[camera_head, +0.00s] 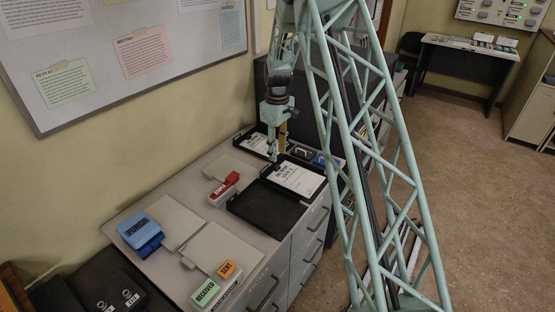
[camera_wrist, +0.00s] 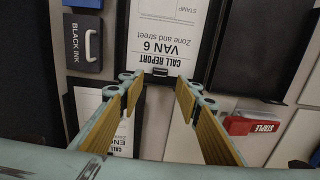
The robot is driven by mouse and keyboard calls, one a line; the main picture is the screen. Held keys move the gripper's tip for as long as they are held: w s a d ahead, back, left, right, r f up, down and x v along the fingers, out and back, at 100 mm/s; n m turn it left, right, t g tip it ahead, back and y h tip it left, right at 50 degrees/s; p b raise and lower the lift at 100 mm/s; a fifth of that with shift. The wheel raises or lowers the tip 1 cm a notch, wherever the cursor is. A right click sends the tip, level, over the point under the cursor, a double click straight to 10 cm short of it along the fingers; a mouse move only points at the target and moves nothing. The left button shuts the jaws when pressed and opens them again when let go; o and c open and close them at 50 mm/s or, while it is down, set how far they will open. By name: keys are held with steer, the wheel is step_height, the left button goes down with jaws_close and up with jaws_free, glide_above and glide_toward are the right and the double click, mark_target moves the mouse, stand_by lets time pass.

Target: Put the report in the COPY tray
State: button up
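A white sheet headed "CALL REPORT VAN 6" (camera_wrist: 165,40) lies flat with black edging along its sides; it also shows in the head view (camera_head: 297,178). A small dark clip (camera_wrist: 160,72) is at its headed edge. A second white call report (camera_head: 255,143) lies farther back near the wall, partly visible in the wrist view (camera_wrist: 100,110). An empty black tray (camera_head: 266,207) sits beside the first report, also in the wrist view (camera_wrist: 258,45). No COPY label is readable. My gripper (camera_wrist: 160,92) is open and empty, its fingers pointing down near the clip.
A red stapler (camera_head: 225,189) lies left of the trays. A black ink pad (camera_wrist: 83,42) is beside the VAN 6 report. A blue box (camera_head: 140,231) and green and orange stamps (camera_head: 205,292) stand at the near end. A noticeboard (camera_head: 110,50) hangs behind.

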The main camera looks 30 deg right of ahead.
steer(key=shift+r, duration=2.65)
